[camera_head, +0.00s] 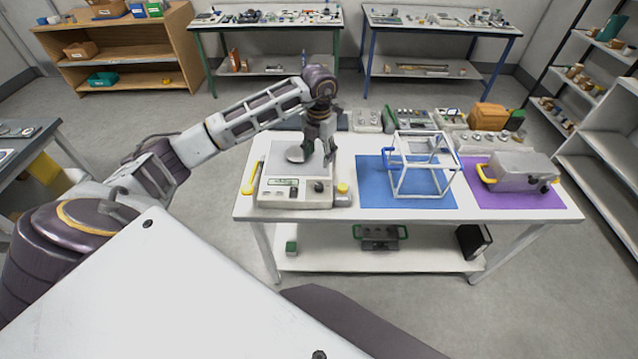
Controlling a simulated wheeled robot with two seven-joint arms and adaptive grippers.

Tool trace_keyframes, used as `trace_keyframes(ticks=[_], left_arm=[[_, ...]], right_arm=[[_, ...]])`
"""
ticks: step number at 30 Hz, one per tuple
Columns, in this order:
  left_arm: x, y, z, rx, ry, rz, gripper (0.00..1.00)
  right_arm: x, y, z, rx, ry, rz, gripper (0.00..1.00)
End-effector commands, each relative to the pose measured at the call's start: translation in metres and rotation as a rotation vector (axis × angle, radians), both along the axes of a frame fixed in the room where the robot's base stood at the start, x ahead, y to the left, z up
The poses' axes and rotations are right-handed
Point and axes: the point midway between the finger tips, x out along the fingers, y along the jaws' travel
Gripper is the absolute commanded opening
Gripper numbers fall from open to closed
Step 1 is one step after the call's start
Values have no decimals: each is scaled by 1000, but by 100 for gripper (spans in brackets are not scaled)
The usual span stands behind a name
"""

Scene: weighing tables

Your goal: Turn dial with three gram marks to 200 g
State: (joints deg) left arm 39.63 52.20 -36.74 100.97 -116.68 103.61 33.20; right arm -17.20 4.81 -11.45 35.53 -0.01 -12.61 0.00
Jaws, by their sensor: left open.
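A white weighing scale (300,201) stands at the left end of the white table. Its front panel carries a small green display (279,193) and a dark dial (320,187) to the right of it. The gram marks and the dial's setting are too small to read. My left gripper (319,159) points down over the right rear part of the scale, behind the dial as seen here. Its fingers are apart and hold nothing that I can see. My right gripper is not in view.
A yellow-handled tool (249,178) lies left of the scale, and a yellow-topped piece (343,190) sits at its right. A white wire-frame cube (420,181) stands on a blue mat (373,190). A grey case (521,171) rests on a purple mat (500,200). Several devices line the back edge.

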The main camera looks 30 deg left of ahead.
Motion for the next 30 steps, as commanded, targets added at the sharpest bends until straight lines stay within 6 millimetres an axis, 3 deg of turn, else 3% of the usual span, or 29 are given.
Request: trace_keyframes(ticks=[11, 30], left_arm=[[-1, -1, -23, -2, 3, -1, 51], [-1, -1, -106, -3, 3, 0, 51]], right_arm=[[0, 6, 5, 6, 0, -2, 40], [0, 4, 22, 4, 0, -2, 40]])
